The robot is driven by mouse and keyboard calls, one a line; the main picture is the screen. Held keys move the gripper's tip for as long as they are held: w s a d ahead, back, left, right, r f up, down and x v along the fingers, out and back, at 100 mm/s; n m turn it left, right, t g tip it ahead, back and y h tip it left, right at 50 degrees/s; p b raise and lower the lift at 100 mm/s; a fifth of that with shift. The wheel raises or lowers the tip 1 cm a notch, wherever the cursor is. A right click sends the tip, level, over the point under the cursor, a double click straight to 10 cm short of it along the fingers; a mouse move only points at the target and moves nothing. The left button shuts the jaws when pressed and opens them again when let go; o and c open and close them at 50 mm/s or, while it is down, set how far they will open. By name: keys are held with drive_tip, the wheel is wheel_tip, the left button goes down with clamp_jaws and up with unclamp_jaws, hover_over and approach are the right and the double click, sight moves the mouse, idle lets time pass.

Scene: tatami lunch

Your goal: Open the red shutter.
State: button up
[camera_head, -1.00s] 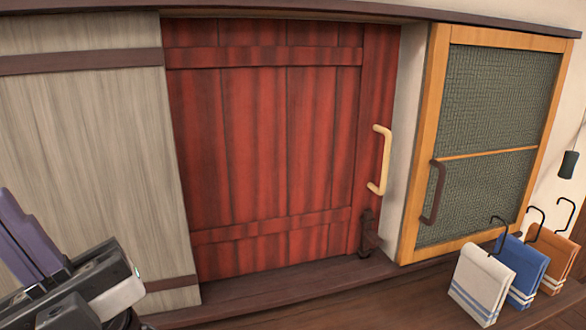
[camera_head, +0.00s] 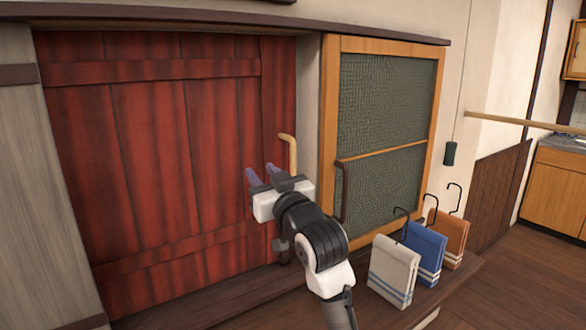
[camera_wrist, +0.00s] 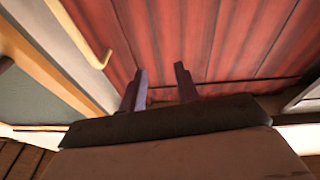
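The red shutter (camera_head: 150,150) is a plank panel that stands closed in the wall, filling its frame. It also shows in the wrist view (camera_wrist: 230,45). Its pale yellow handle (camera_head: 291,145) is upright near the shutter's right edge; my gripper hides its lower part. In the wrist view the handle (camera_wrist: 88,38) lies to the left of both fingers. My gripper (camera_head: 262,176) is in front of the shutter, just left of the handle in the head view. Its purple fingers (camera_wrist: 161,84) are apart with nothing between them. A dark fitting (camera_head: 283,256) sits low at the shutter's right edge, partly hidden.
An orange-framed mesh door (camera_head: 334,140) with a dark handle (camera_head: 344,190) stands right of the shutter. White (camera_head: 393,270), blue (camera_head: 425,252) and orange (camera_head: 450,235) cloths with hooks stand on the ledge (camera_head: 455,285). A dark weight (camera_head: 450,153) hangs from a cord.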

sight(294, 167)
drive_tip(key=w+d+f+m+h, duration=0.2)
drive_tip(key=d+f+h, duration=0.15)
drive_tip(key=d, duration=0.75)
drive_tip(key=shift+g, duration=0.4)
drive_tip(key=p+x, duration=0.2)
drive_tip(key=x, duration=0.4)
drive_tip(key=p+x, duration=0.2)
drive_tip(key=x, duration=0.4)
drive_tip(key=shift+w+r+p, duration=0.25)
drive_tip(key=shift+w+p, duration=0.05)
drive_tip(key=shift+w, duration=0.1)
drive_tip(key=shift+w+a+f, duration=0.15)
drive_tip(key=shift+w+a, duration=0.15)
drive_tip(key=shift+w, duration=0.15)
clamp_jaws()
